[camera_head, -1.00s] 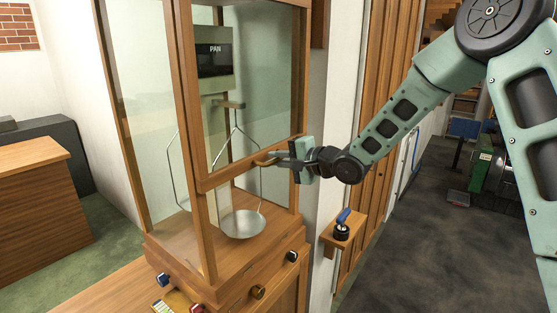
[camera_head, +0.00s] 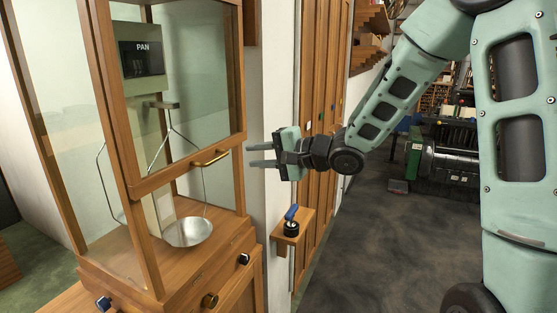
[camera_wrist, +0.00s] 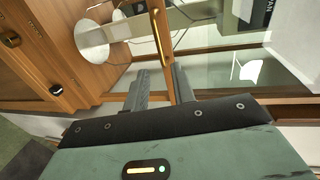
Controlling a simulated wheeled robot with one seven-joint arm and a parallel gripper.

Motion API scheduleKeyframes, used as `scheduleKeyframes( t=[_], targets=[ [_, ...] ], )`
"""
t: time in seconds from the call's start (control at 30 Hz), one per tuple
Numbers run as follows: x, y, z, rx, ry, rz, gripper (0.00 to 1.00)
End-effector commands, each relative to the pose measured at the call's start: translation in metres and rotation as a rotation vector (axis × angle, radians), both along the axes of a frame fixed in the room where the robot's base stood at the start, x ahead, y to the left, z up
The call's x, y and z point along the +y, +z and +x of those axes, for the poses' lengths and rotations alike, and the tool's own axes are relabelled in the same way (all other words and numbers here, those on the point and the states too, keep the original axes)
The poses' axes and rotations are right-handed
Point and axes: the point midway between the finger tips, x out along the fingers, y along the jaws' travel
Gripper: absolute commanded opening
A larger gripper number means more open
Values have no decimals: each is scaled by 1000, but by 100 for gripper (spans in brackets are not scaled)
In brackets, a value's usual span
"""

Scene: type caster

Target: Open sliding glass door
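The sliding glass door (camera_head: 185,85) is a wood-framed pane on the front of a wooden balance case. Its bottom rail (camera_head: 165,178) stands well above the case floor, with an open gap below it. A brass handle (camera_head: 210,158) is on this rail. My gripper (camera_head: 250,156) is just right of the handle, apart from it, with two fingers spread and nothing between them. In the wrist view, the handle (camera_wrist: 159,45) lies ahead of my open gripper (camera_wrist: 160,70), roughly in line with the gap between the fingers.
A metal pan (camera_head: 188,232) hangs inside the case, with a PAN sign (camera_head: 142,58) behind. Knobs (camera_head: 210,300) line the case base. A small wooden shelf (camera_head: 290,240) with a blue-handled item juts from the wall below my gripper. Open dark floor (camera_head: 370,240) lies to the right.

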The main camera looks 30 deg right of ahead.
Motion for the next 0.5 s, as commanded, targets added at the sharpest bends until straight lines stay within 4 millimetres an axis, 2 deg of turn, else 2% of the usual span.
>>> scheduleKeyframes(
  t=[0.03,0.2,0.5],
  targets=[
    [-8,2,-8,-4,-4,-3,26],
    [-23,8,-30,-3,-3,-2,26],
    [-31,12,-42,-1,0,2,26]
  ],
)
